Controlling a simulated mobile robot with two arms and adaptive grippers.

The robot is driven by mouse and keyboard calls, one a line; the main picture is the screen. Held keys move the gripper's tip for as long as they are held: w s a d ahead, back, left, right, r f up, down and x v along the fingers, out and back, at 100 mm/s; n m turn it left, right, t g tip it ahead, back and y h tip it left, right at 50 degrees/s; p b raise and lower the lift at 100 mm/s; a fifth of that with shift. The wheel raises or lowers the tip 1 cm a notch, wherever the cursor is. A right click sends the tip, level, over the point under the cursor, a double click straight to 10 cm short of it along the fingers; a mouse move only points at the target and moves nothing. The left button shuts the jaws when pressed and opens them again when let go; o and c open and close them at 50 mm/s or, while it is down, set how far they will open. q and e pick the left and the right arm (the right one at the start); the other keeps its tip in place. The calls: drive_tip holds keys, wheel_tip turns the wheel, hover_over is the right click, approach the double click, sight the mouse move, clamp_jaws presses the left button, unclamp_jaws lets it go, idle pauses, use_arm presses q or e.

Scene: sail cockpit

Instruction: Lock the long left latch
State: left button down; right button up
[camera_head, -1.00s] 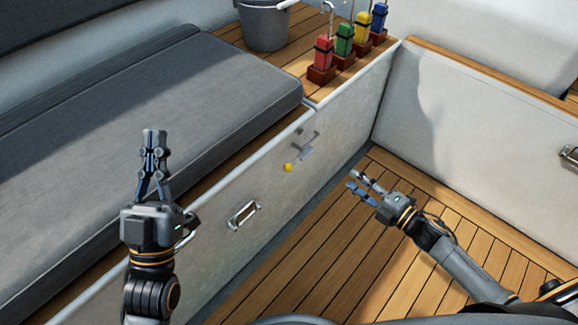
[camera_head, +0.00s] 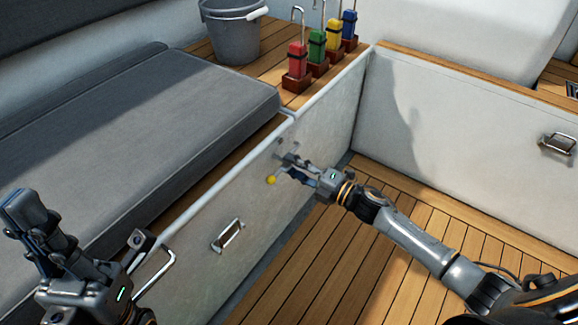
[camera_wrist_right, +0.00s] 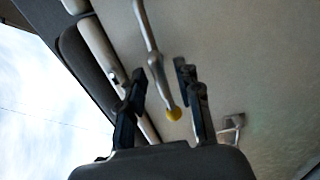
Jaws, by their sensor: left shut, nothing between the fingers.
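The latch is a thin metal lever with a yellow knob (camera_head: 271,180) at its end, on the pale locker wall below the seat. In the right wrist view the long lever (camera_wrist_right: 152,58) runs down to the knob (camera_wrist_right: 173,114), which shows between my fingers. My right gripper (camera_head: 290,166) is open at the latch and hides part of it in the head view. It also shows in the right wrist view (camera_wrist_right: 163,98), one finger on each side of the lever; contact cannot be told. My left gripper (camera_head: 22,205) is shut and empty at the lower left, over the seat.
Another metal handle (camera_head: 228,236) is on the same wall, nearer me. A grey bucket (camera_head: 232,32) and several coloured blocks, including a red one (camera_head: 297,62), stand on the wooden ledge. A handle (camera_head: 558,144) is on the right wall. The wooden floor (camera_head: 330,270) is clear.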

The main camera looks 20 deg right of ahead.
drive_tip(key=shift+x, duration=0.9)
drive_tip(key=shift+c, duration=0.4)
clamp_jaws()
